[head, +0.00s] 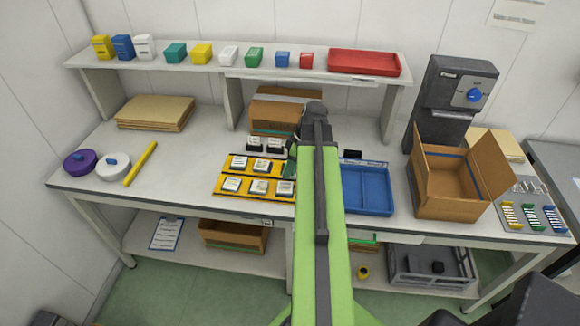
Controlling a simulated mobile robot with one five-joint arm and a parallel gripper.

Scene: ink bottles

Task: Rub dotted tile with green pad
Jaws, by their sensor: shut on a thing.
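My green arm reaches over the table and hides part of it. My gripper (292,153), small and dark at the arm's far end, is shut on a dark green piece (289,170), which looks like the green pad. The pad is at the right end of the yellow trays; I cannot tell whether it touches a tile. White tiles with dark marks sit on two yellow trays, an upper row (262,165) and a lower row (259,186). The marks are too small to tell which tile is dotted. Two more white pieces (254,144) stand behind on dark stands.
A blue tray (367,188) lies right of my arm, with an open cardboard box (450,185) and a dark machine (446,105) beyond. A cardboard box (270,112) stands behind the trays. A shelf (215,67) spans the back.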

